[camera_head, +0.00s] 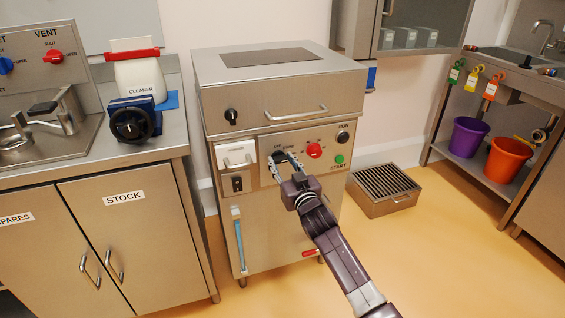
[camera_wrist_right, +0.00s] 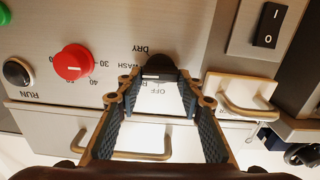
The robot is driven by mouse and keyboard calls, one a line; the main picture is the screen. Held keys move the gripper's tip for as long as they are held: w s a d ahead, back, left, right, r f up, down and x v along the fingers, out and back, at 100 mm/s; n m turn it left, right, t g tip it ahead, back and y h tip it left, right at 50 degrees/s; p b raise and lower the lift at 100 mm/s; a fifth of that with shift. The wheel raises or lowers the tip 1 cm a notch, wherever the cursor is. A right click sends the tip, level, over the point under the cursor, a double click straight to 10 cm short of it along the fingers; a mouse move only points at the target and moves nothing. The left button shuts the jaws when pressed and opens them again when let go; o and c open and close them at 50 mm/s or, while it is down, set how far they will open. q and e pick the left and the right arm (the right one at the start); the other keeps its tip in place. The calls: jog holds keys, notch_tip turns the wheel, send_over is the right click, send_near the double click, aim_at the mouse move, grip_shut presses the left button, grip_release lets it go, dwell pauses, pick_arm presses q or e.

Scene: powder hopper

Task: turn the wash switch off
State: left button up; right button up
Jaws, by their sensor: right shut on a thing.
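The wash switch is a dark rotary knob (camera_wrist_right: 158,66) on the steel front panel of the machine. Labels OFF, WASH and DRY surround it and show upside down in the right wrist view; another label is partly hidden. My right gripper (camera_wrist_right: 160,82) has its fingertips on either side of the knob and is shut on it. A short pale mark shows on the knob, but its exact setting is hard to read. In the head view my right gripper (camera_head: 284,164) reaches the panel and largely covers the knob. My left gripper is out of view.
Beside the knob are a red dial (camera_head: 313,151), a green START button (camera_head: 339,159), a black RUN button (camera_head: 342,137) and a rocker switch (camera_head: 238,184). A white drawer front (camera_head: 236,153) with a handle is at left. A grated box (camera_head: 384,187) stands on the floor at right.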

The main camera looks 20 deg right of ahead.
jog(key=n+p, duration=0.1)
jog(key=n, duration=0.3)
jog(key=shift+a+n+p, duration=0.1)
jog(key=shift+n+p, duration=0.2)
jog(key=shift+p, duration=0.05)
jog(key=shift+n, duration=0.9)
jog(key=shift+a+f+n, duration=0.1)
jog(key=shift+n, duration=0.8)
jog(key=n, duration=0.3)
jog(key=shift+f+n+p, duration=0.1)
jog(key=shift+n+p, duration=0.2)
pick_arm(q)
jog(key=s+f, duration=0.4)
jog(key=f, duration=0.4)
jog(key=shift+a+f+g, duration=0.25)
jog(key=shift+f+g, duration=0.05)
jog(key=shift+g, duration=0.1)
pick_arm(e)
jog(key=n, duration=0.5)
jog(key=shift+a+f, duration=0.1)
jog(key=shift+f, duration=0.05)
jog(key=shift+n, duration=0.3)
jog(key=o, duration=1.2)
jog(key=shift+c, duration=0.2)
